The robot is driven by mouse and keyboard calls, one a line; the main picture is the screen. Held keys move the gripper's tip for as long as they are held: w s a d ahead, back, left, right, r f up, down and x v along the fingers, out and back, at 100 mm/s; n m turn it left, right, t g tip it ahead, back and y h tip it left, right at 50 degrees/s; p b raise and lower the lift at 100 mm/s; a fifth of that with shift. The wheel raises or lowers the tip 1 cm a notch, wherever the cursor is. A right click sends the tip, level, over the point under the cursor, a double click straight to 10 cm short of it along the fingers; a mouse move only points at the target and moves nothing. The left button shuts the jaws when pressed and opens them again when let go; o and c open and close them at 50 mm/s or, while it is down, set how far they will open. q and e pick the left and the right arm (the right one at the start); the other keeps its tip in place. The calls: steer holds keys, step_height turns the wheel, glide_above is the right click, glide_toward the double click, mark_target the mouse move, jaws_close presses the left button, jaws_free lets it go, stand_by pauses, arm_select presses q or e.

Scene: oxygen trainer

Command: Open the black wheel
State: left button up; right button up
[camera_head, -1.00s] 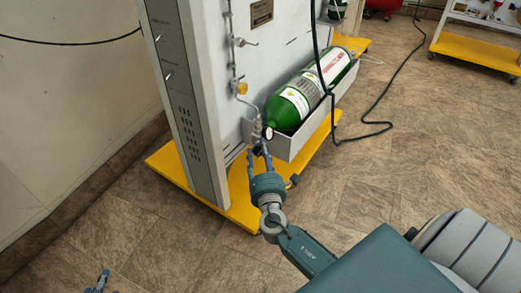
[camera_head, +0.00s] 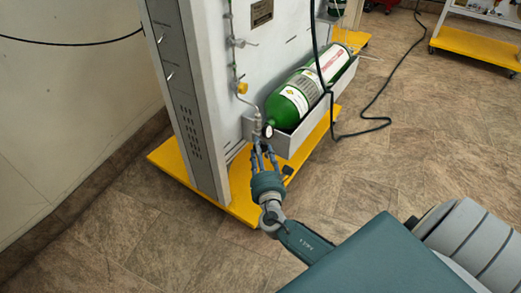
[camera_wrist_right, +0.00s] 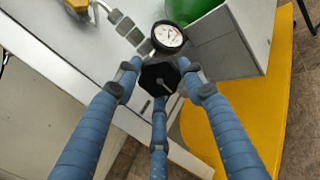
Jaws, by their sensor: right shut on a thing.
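The black wheel (camera_wrist_right: 160,78) is a small dark many-sided knob with a light mark on its face. It sits just below a round white gauge (camera_wrist_right: 167,37) in the right wrist view. My right gripper (camera_wrist_right: 161,83) has its three blue fingers closed around the wheel's rim. In the head view my right gripper (camera_head: 265,152) reaches up to the valve below the gauge (camera_head: 267,131); the wheel is largely hidden by the fingers there. My left gripper is out of view.
A green gas cylinder (camera_head: 296,101) lies in a grey tray (camera_head: 289,143) on the side of a grey cabinet (camera_head: 205,110). The cabinet stands on a yellow base (camera_head: 238,205). A black hose hangs in front of the cylinder.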

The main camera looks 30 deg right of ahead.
steer(key=shift+s+a+f, duration=0.15)
steer(key=shift+a+f, duration=0.15)
steer(key=shift+f, duration=0.25)
steer(key=o, duration=1.1)
steer(key=shift+f, duration=0.1)
steer(key=shift+d+r, duration=0.15)
steer(key=shift+r, duration=0.05)
steer(key=v, duration=1.1)
steer(key=shift+s+r, duration=0.15)
steer(key=shift+s, duration=0.2)
